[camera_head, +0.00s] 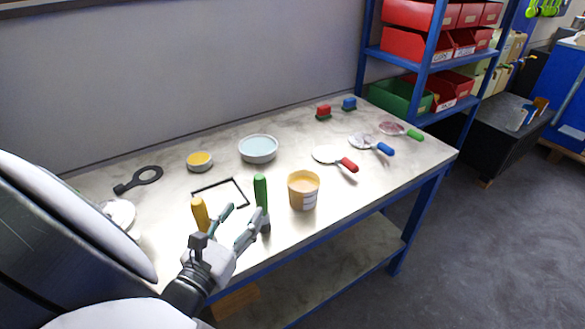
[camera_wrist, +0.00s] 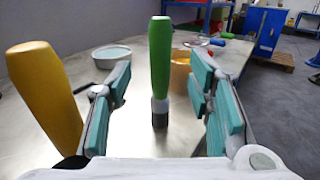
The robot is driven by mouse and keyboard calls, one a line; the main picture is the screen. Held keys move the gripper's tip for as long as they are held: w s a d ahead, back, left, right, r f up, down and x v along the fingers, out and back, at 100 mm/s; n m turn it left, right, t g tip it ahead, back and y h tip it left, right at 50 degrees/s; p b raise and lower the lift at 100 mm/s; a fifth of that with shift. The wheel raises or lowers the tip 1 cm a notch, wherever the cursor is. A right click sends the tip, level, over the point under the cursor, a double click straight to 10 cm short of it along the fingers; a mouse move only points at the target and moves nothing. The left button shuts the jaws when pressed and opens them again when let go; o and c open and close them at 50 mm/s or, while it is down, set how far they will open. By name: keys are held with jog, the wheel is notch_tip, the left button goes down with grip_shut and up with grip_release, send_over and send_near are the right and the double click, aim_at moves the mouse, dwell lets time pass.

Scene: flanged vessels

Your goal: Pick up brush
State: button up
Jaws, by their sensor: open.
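A green-handled tool (camera_head: 260,190) that looks like a brush stands upright near the table's front edge, handle up. In the wrist view its green handle (camera_wrist: 160,58) and grey collar stand between my two finger pads, a little beyond them, with gaps on both sides. My gripper (camera_head: 243,212) is open and empty, reaching low over the front edge toward this handle. A yellow-handled upright tool (camera_head: 200,214) stands just left of my gripper; it looms large at the left of the wrist view (camera_wrist: 45,95). Its lower end is hidden.
A tan tub (camera_head: 303,191) stands close to the right of the green handle. A black frame (camera_head: 245,202) lies behind. A pale blue bowl (camera_head: 258,149), a yellow-topped tin (camera_head: 200,161) and several flat handled tools lie farther back. Blue shelves (camera_head: 431,60) rise at the right end.

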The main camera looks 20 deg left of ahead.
aim_at(258, 195)
jog(key=w+b, duration=0.1)
jog(key=w, duration=0.3)
jog(key=shift+d, duration=0.2)
jog(key=w, duration=0.1)
jog(key=w+b, duration=0.1)
jog(key=w, duration=0.1)
jog(key=w+b, duration=0.1)
jog(key=shift+w+d+f, duration=0.15)
jog(key=shift+w+f, duration=0.2)
jog(key=shift+f, duration=0.05)
jog(key=shift+w+r, duration=0.15)
jog(key=shift+w, duration=0.15)
grip_shut()
